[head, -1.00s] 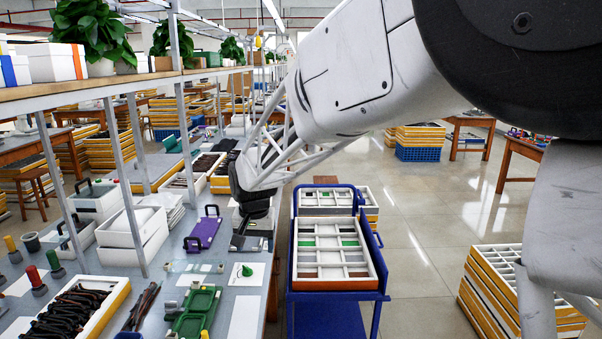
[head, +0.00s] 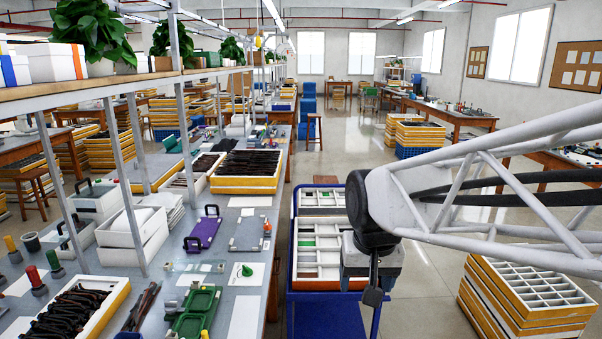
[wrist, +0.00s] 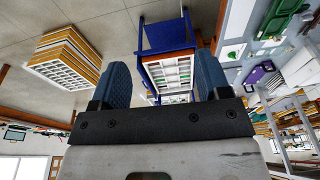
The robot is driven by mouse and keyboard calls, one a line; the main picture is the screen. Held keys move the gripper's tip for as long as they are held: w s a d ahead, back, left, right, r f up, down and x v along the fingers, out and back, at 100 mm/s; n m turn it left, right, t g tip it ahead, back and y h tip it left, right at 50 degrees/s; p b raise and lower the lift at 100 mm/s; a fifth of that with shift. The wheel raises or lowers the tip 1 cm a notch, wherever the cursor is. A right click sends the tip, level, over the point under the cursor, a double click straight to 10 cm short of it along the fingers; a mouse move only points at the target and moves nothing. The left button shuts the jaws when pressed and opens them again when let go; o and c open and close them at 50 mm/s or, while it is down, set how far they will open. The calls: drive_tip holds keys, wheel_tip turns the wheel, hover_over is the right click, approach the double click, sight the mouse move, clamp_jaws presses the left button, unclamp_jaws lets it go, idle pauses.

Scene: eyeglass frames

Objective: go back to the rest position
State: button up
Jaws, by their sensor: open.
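My gripper (wrist: 160,84) shows in the wrist view with two blue ridged fingers spread wide apart and nothing between them. In the head view the end of my arm hangs at the right of centre, over the right side of a blue cart (head: 327,315). The cart carries a white compartment tray (head: 317,257) with an orange-brown front. In the head view my wrist hides part of the tray's right side, and the fingertips cannot be made out clearly. The cart also shows beyond the fingers in the wrist view (wrist: 166,37).
A long workbench (head: 215,270) on the left holds a purple clipboard-like holder (head: 203,232), a green tray (head: 197,312) and boxes of dark frames (head: 248,167). Stacked yellow-sided compartment trays (head: 525,300) stand on the floor at the right. The floor between cart and stack is free.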

drive_tip(key=s+d+f, duration=0.1)
drive_tip(key=s+d, duration=0.2)
drive_tip(key=s, duration=0.4)
drive_tip(key=s+d+f, duration=0.2)
drive_tip(key=s+d, duration=0.2)
drive_tip(key=s, duration=0.3)
drive_tip(key=shift+t, duration=0.3)
drive_tip(key=shift+w+r, duration=0.1)
idle(1.0)
